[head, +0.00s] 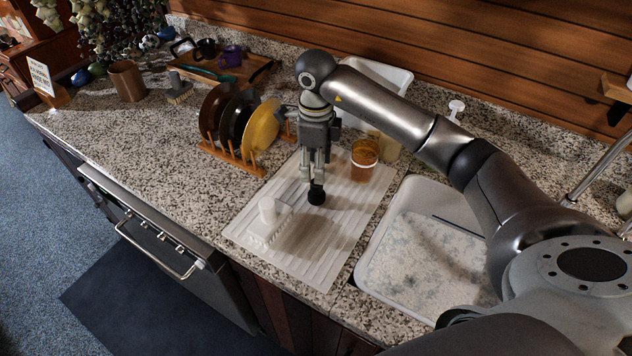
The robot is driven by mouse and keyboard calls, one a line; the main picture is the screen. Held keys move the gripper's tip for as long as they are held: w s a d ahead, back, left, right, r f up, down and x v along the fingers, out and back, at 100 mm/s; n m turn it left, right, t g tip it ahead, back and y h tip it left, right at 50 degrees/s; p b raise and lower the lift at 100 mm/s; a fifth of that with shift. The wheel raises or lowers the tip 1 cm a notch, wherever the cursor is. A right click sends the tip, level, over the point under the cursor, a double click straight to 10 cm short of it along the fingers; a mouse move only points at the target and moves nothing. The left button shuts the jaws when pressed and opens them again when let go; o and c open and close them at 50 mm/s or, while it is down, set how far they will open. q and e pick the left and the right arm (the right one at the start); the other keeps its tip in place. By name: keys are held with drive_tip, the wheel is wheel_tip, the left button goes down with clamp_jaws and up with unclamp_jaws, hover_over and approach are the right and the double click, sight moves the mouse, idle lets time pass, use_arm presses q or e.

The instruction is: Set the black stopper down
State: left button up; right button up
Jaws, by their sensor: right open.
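The black stopper (317,194) is a small dark piece with a rounded lower end, over the white ribbed drainboard (350,222). My right gripper (314,180) points down just above it, its fingers open at the stopper's upper part. I cannot tell whether the fingers touch it, or whether its base rests fully on the drainboard. My left gripper is not in view.
An amber jar (364,158) stands behind right. A wooden plate rack (232,156) with plates is behind left. The sink (425,248) lies to the right. The drainboard's front is clear.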

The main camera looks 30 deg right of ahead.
drive_tip(key=shift+r+b, duration=0.6)
drive_tip(key=shift+r, duration=2.05)
drive_tip(key=shift+r, duration=0.1)
